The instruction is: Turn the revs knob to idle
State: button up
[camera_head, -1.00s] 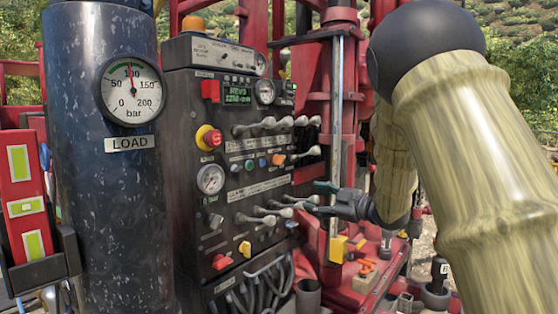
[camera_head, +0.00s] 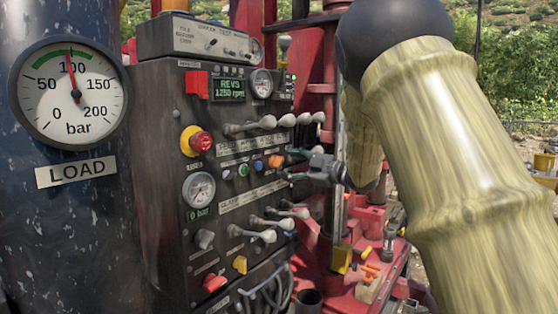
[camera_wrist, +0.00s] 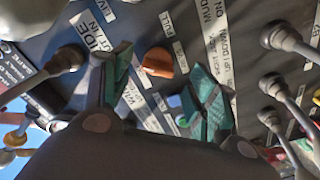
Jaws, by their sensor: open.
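The black control panel (camera_head: 150,190) has a green display (camera_head: 229,88) reading REVS 1250 rpm. An orange knob (camera_head: 276,161) sits mid-panel beside small green, blue and white controls. Lower down are a grey knob (camera_head: 205,239), a yellow knob (camera_head: 240,264) and a red knob (camera_head: 213,283). I cannot read which one is the revs knob. My gripper (camera_head: 291,166) is open just right of the orange knob. In the wrist view the orange knob (camera_wrist: 157,62) shows beyond and between the two teal fingertips (camera_wrist: 162,80), apart from them.
Grey levers (camera_head: 268,123) run above my gripper and more levers (camera_head: 265,236) below it. A red emergency button (camera_head: 200,141) is on the left. A grey switch box (camera_head: 200,38) tops the panel. A dark cylinder with a load gauge (camera_head: 75,92) stands nearer, left.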

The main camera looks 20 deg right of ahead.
aim_at(282, 163)
jog(key=shift+w+a+r+p, duration=0.2)
jog(key=shift+w+a+p, duration=0.05)
jog(key=shift+w+a, duration=0.25)
jog(key=shift+w+a+r+p, duration=0.2)
jog(key=shift+w+a+p, duration=0.05)
jog(key=shift+w+a, duration=0.45)
jog(key=shift+w+a+f, duration=0.15)
jog(key=shift+w+f, duration=0.1)
jog(key=shift+w, duration=0.2)
jog(key=shift+s+r, duration=0.1)
jog(key=shift+s, duration=0.05)
jog(key=shift+c, duration=0.2)
jog(key=c, duration=1)
